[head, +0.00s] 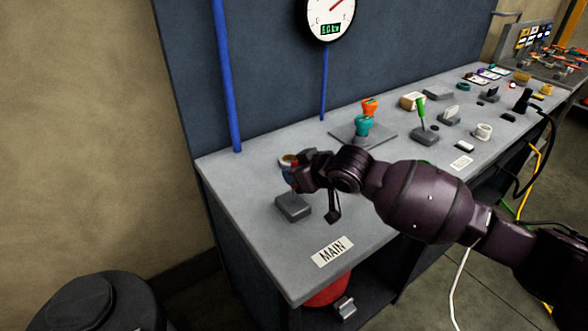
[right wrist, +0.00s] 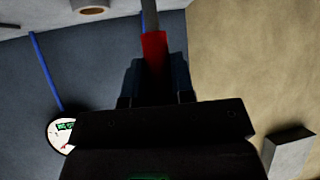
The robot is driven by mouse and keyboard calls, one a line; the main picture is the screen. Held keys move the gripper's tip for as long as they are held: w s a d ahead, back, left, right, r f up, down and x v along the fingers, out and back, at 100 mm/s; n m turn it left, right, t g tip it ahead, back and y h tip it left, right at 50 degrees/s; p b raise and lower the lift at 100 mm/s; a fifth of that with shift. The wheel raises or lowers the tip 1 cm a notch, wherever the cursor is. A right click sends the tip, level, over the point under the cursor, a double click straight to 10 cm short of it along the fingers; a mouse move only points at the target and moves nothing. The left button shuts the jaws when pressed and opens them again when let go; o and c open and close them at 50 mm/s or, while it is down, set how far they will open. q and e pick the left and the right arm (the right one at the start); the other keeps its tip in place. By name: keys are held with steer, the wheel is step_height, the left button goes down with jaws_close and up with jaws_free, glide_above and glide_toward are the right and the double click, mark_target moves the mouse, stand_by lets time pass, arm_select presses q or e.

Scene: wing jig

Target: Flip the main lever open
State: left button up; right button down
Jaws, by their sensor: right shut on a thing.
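The main lever's grey base (head: 293,207) stands on the near left end of the bench, behind the "MAIN" label (head: 332,251). My right gripper (head: 291,174) is at the lever above this base and covers much of it. In the right wrist view the lever's red handle (right wrist: 155,52) sits between the two fingers of my right gripper (right wrist: 156,82), which is shut on it. A grey shaft (right wrist: 150,15) runs on from the red handle. The lever's exact tilt is hard to tell. My left gripper is not in view.
The grey bench (head: 250,165) runs to the far right, with a teal and orange valve (head: 364,122), a green-handled lever (head: 421,112) and several small parts. A round gauge (head: 331,18) and blue pipes (head: 226,80) are on the back panel. A dark bin (head: 85,305) stands front left.

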stand_by(0.4)
steer(key=c, duration=1)
jaws_free()
steer(key=shift+o, duration=0.2)
steer(key=shift+s, duration=0.1)
steer(key=p+v, duration=0.1)
steer(key=v, duration=0.9)
steer(key=shift+s+d, duration=0.2)
steer(key=shift+s, duration=0.05)
steer(key=shift+r, duration=0.15)
